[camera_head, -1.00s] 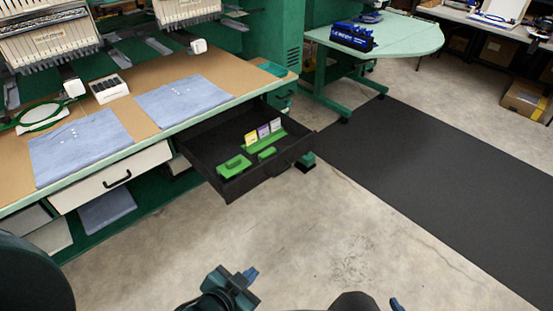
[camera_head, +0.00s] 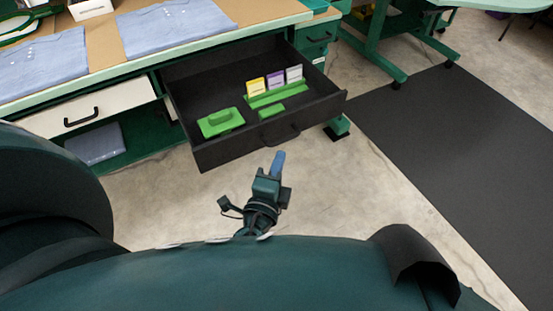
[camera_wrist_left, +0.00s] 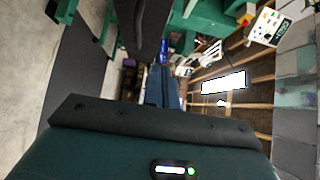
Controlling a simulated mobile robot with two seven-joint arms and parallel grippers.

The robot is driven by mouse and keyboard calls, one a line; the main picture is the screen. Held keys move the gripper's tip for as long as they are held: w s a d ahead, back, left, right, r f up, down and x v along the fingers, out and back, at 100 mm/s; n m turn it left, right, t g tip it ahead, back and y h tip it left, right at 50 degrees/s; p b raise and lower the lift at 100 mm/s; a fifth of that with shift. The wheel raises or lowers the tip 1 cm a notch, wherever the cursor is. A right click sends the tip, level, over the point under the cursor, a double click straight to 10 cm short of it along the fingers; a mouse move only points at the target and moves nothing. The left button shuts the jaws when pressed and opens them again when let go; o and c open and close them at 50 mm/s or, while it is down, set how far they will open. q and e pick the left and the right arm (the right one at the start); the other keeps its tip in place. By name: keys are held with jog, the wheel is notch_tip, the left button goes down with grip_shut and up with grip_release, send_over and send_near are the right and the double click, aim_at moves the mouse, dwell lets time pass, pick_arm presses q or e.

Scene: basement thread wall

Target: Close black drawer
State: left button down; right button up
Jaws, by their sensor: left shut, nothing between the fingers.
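The black drawer (camera_head: 205,157) is pulled out from under the green-edged worktable in the head view. Its front has a dark handle (camera_head: 283,138). Inside lie green items, and yellow, purple and white cards stand in a green holder. My left gripper (camera_head: 278,163) is just in front of the drawer front, below the handle, with its blue fingers together and empty. Whether it touches the drawer I cannot tell. In the left wrist view, the blue fingers (camera_wrist_left: 160,88) show, with a dark surface close by, too near to identify surely. My right gripper is not visible.
Folded blue cloths (camera_head: 172,28) lie on the worktable. A green table stand (camera_head: 385,50) and a black floor mat (camera_head: 450,150) are at the right. Concrete floor is clear in front of the drawer.

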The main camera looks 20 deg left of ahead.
pick_arm(q)
jog(key=w+a, duration=0.1)
jog(key=w, duration=0.2)
jog(key=w+a, duration=0.1)
jog(key=w, duration=0.1)
jog(key=w+a, duration=0.1)
jog(key=w, duration=0.2)
jog(key=shift+w+a, duration=0.1)
jog(key=shift+w, duration=0.2)
jog(key=shift+w+a, duration=0.35)
jog(key=shift+a, duration=0.05)
